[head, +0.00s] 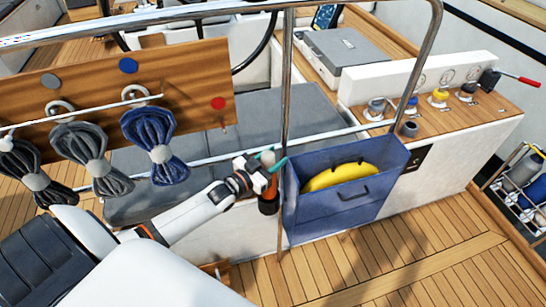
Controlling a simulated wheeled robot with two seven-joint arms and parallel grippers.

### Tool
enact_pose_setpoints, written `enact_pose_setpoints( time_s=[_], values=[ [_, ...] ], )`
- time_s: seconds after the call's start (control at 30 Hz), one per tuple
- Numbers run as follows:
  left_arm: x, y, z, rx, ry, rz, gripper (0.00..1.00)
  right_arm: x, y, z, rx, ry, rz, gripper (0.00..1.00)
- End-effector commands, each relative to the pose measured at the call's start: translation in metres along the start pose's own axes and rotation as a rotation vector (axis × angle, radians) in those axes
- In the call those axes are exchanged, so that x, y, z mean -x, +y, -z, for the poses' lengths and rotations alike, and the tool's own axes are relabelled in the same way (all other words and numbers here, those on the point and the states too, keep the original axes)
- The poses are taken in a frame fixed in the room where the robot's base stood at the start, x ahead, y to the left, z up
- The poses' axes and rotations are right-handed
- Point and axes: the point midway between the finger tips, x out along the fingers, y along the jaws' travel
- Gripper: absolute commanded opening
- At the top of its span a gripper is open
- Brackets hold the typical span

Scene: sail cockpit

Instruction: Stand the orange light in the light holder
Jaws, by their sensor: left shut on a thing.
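My left gripper (262,172) reaches in from the lower left and is shut on the orange light (271,188), beside the steel post. Only a narrow orange part of the light shows; the gripper hides much of it. A small dark cup, which looks like the light holder (268,207), is on the white wall directly below the orange part. The light looks roughly upright over the cup, but I cannot tell whether its lower end is inside. My right gripper is not in view.
A blue bin (335,207) with a yellow thing (340,176) in it is close on the right of the gripper. A steel post (284,120) rises beside it. Rope bundles (155,143) hang from a wooden board (190,85) at left. The teak floor (400,255) in front is clear.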

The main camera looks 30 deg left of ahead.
Motion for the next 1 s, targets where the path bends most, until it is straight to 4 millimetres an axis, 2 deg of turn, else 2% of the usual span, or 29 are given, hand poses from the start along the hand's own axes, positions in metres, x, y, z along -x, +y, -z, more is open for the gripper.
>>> enact_pose_setpoints(
  time_s=[0.03,0.5,0.9,0.93,1.0],
  values=[
    [-0.001,-0.001,0.006,0.0,-0.004,0.0,0.0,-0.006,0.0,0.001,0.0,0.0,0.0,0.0],
    [-0.001,-0.004,0.039,0.0,-0.004,0.0,0.0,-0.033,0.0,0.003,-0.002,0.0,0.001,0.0],
    [-0.001,-0.004,0.042,0.0,-0.004,0.0,0.0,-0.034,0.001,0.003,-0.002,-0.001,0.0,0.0],
    [-0.001,-0.004,0.042,0.0,-0.004,0.0,0.46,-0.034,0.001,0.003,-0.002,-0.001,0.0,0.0],
    [-0.001,-0.004,0.042,0.0,-0.004,0.0,0.57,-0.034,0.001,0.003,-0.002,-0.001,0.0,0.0]
  ],
)
